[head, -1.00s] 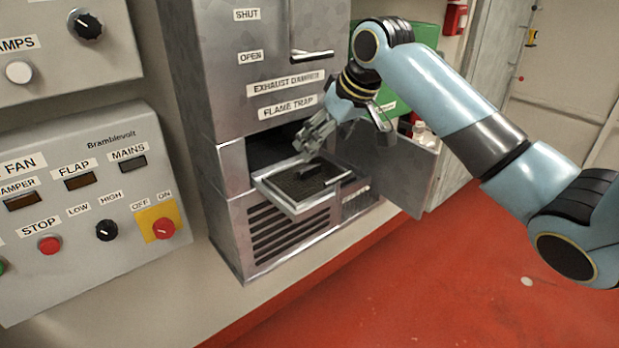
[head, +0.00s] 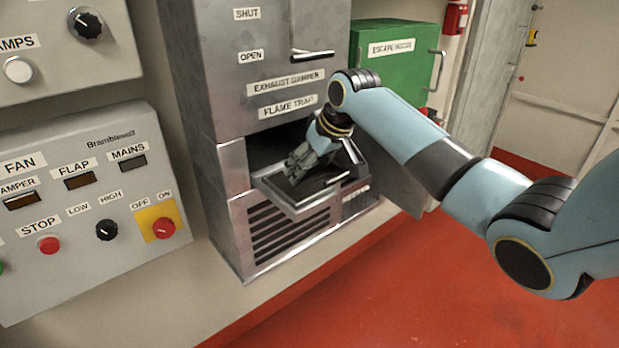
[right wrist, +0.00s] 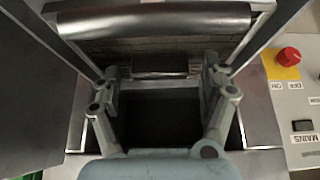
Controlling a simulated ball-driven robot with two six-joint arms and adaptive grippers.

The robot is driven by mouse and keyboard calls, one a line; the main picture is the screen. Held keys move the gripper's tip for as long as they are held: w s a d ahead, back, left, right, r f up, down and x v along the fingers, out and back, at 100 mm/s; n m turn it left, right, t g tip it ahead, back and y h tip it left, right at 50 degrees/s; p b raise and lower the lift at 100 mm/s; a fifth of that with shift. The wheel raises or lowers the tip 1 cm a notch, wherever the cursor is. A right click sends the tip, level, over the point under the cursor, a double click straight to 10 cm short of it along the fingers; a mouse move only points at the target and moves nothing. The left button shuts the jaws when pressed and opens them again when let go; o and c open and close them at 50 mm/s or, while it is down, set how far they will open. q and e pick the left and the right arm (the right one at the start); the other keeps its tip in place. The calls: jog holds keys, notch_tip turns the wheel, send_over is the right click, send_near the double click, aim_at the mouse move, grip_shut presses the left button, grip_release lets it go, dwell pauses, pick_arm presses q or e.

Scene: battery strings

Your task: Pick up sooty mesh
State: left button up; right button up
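The sooty mesh (head: 306,190) is a dark panel lying in the pulled-out tray (head: 293,210) below the FLAME TRAP label. My right gripper (head: 296,178) reaches down over the tray from the right and hides part of the mesh in the head view. In the right wrist view my right gripper (right wrist: 161,68) has its fingers spread wide, with the dark mesh (right wrist: 160,115) showing between them. A short bar (right wrist: 160,66) shows between the fingertips; I cannot tell whether they touch anything. My left gripper is out of view.
The steel cabinet (head: 250,90) rises above the tray, with an open door (head: 400,185) on its right. A control panel (head: 85,225) is on the left wall. A green box (head: 395,58) hangs behind my arm. The red floor (head: 400,280) is clear.

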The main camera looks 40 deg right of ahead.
jog(key=c, duration=1.4)
jog(key=shift+r, duration=0.1)
jog(key=shift+c, duration=0.2)
